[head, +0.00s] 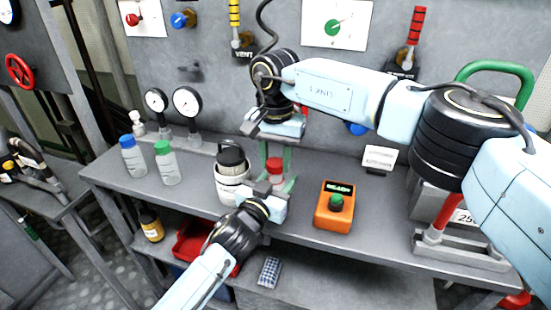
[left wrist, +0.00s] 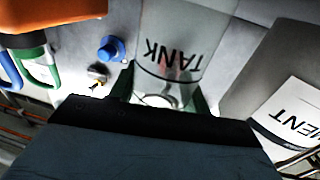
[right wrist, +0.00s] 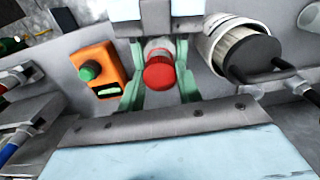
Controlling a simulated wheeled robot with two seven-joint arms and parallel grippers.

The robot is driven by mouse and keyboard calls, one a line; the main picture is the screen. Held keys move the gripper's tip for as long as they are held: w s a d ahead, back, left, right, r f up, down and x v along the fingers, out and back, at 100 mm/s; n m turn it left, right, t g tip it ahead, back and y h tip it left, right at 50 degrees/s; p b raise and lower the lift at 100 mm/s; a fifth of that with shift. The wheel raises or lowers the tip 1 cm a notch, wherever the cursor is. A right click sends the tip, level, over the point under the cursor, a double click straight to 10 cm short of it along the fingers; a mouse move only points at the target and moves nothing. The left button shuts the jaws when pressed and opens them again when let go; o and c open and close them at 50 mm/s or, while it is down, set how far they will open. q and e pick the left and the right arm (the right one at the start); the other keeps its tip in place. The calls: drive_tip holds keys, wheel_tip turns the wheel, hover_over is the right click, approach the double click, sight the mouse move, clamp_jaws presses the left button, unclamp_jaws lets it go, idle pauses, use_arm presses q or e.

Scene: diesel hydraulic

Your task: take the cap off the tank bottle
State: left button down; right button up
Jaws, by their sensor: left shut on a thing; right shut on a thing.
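The tank bottle (left wrist: 185,45), clear with the word TANK on it, is held in my left gripper (left wrist: 165,95). In the head view it stands at the front of the bench, largely hidden by the left gripper (head: 270,188). Its red cap (head: 275,165) faces up. In the right wrist view the cap (right wrist: 159,73) is between the green fingers of my right gripper (right wrist: 160,62), which is shut on it from above. The cap lines up with the bottle's neck; I cannot tell whether they are apart.
A white canister with a black lid (head: 231,180) stands close left of the bottle. An orange box with a green button (head: 334,205) is to the right. Blue-capped (head: 132,155) and green-capped (head: 166,162) bottles stand at the left. Two gauges (head: 187,101) are behind.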

sight(275, 162)
drive_tip(key=shift+r, duration=2)
use_arm(q)
drive_tip(key=c, duration=0.6)
unclamp_jaws()
